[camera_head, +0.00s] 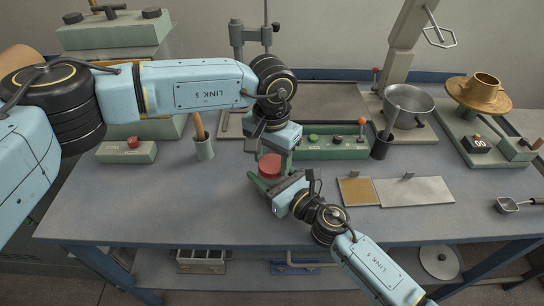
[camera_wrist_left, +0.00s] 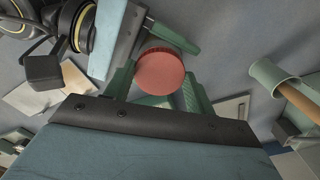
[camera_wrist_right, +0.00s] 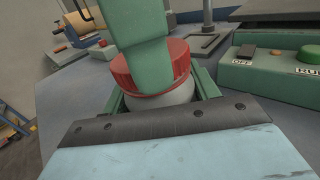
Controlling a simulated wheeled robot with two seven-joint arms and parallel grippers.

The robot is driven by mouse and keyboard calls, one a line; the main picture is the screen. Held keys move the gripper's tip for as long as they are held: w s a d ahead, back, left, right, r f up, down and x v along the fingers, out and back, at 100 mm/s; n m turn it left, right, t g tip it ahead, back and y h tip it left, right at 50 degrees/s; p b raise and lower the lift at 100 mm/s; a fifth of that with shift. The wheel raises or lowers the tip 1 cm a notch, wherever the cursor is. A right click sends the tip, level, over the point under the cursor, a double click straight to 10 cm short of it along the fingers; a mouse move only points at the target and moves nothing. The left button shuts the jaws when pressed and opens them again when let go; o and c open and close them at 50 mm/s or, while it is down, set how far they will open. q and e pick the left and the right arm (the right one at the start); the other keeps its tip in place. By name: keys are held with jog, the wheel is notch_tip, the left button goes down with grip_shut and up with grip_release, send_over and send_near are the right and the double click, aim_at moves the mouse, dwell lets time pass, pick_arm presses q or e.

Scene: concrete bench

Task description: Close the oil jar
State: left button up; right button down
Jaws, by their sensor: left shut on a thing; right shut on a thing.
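The oil jar's red lid (camera_head: 270,166) is over the bench centre. My left gripper (camera_head: 280,156) comes from above and is shut on the lid; in the left wrist view the round lid (camera_wrist_left: 160,72) sits between its green fingers. The pale jar body (camera_wrist_right: 172,97) shows under the lid (camera_wrist_right: 123,74) in the right wrist view. My right gripper (camera_head: 268,184) reaches in from the front right, low, and is shut around the jar body. One left finger covers much of the lid there. The lid rests on or just over the jar's mouth; I cannot tell whether it is threaded tight.
A green switch box (camera_head: 335,146) stands behind the jar. A cup with a wooden handle (camera_head: 203,148) and a red-button box (camera_head: 127,152) are to the left. Flat plates (camera_head: 414,191) lie right of my right gripper. A metal bowl (camera_head: 408,102) stands back right. The front left bench is clear.

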pick_arm(q)
jog(key=m, duration=0.3)
jog(key=o, duration=1)
jog(key=shift+c, duration=0.2)
jog(key=shift+r, duration=2.3)
jog(key=shift+c, duration=0.5)
